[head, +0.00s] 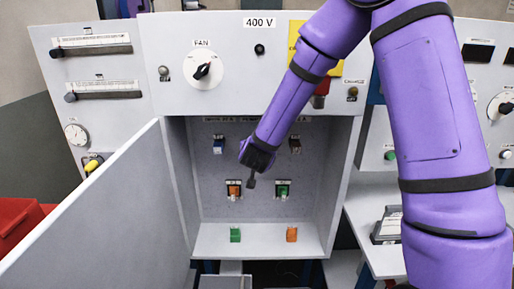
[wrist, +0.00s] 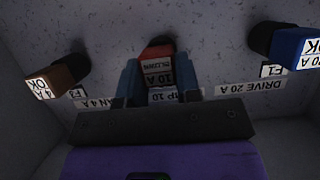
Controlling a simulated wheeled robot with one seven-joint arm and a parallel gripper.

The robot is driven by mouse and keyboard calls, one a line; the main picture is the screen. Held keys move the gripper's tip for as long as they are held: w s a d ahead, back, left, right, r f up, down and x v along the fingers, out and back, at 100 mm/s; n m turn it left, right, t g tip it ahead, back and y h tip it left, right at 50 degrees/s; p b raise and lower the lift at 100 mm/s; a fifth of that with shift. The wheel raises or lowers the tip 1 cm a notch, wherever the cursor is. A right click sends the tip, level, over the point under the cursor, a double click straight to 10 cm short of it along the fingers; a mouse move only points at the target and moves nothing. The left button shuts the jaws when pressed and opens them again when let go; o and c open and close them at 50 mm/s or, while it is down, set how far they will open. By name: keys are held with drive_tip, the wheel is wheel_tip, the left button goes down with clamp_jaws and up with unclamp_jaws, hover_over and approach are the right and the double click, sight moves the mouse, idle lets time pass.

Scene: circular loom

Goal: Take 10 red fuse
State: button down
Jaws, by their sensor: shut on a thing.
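The red fuse (wrist: 157,53) sits at the back wall of the open cabinet, in the middle of the wrist view. Its labels read "10 A" and "BLOWN", upside down. My gripper (wrist: 160,82) is shut on it, with one blue finger on each side. In the head view my gripper (head: 257,157) reaches into the cabinet at the upper middle and hides the red fuse. Whether the fuse is fully seated in its holder cannot be told.
Below are an orange fuse (head: 234,188) and a green fuse (head: 283,188). Green (head: 235,235) and orange (head: 291,234) blocks stand on the cabinet floor. The cabinet door (head: 105,220) hangs open left.

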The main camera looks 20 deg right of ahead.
drive_tip(key=shift+s+a, duration=0.15)
drive_tip(key=shift+s, duration=0.15)
drive_tip(key=shift+s, duration=0.3)
drive_tip(key=s, duration=0.1)
drive_tip(key=s+a, duration=0.1)
drive_tip(key=s, duration=0.2)
drive_tip(key=shift+s+a+r, duration=0.1)
drive_tip(key=shift+s+a, duration=0.1)
drive_tip(key=shift+a, duration=0.05)
